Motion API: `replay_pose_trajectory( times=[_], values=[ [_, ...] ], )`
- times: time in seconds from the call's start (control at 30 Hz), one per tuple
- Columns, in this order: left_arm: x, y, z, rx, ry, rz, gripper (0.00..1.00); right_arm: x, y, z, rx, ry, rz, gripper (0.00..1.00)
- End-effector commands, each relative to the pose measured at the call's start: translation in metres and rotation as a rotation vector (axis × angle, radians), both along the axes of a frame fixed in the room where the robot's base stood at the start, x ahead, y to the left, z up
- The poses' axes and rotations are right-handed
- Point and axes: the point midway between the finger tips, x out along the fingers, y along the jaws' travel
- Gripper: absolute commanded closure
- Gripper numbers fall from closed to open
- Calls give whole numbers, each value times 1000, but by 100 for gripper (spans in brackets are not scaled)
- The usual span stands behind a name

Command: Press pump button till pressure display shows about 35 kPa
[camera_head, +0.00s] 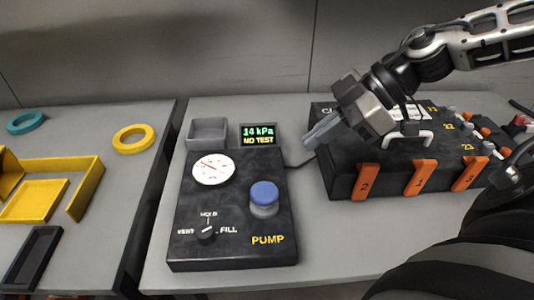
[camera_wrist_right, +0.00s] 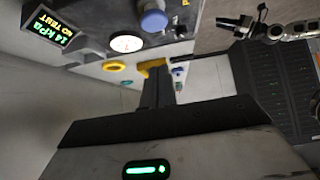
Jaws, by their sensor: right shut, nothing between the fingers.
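The black pump unit (camera_head: 230,255) stands on the grey table. Its blue pump button (camera_head: 264,195) sits above the yellow PUMP label and also shows in the right wrist view (camera_wrist_right: 153,20). The pressure display (camera_head: 258,135) reads 14 kPa and NO TEST; the right wrist view shows the same reading (camera_wrist_right: 52,30). A round white gauge (camera_head: 213,169) and a VENT/HOLD/FILL knob (camera_head: 206,233) are on the panel. My right gripper (camera_head: 314,135) is shut and empty, up and right of the button, apart from it. An arm at the wrist view's upper right may be my left.
A black box (camera_head: 345,180) with orange numbered tabs stands right of the pump unit. A grey open tray (camera_head: 208,132) sits behind the gauge. Yellow (camera_head: 133,139) and teal (camera_head: 26,122) rings and a yellow holder (camera_head: 35,201) lie on the left table.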

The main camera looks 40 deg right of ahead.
Motion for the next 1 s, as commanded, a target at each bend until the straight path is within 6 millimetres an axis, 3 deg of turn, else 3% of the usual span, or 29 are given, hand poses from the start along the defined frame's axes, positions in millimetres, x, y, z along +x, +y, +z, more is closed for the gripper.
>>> replay_pose_trajectory(
  times=[0.47, 1.0],
  values=[
    [-1, 1, -6, 13, 11, -4, 64, 1, 5, 0, 2, 5, 4, 100],
    [4, -2, -12, -18, -13, -1, 64, 32, 52, -61, 0, 7, 3, 100]
  ],
)
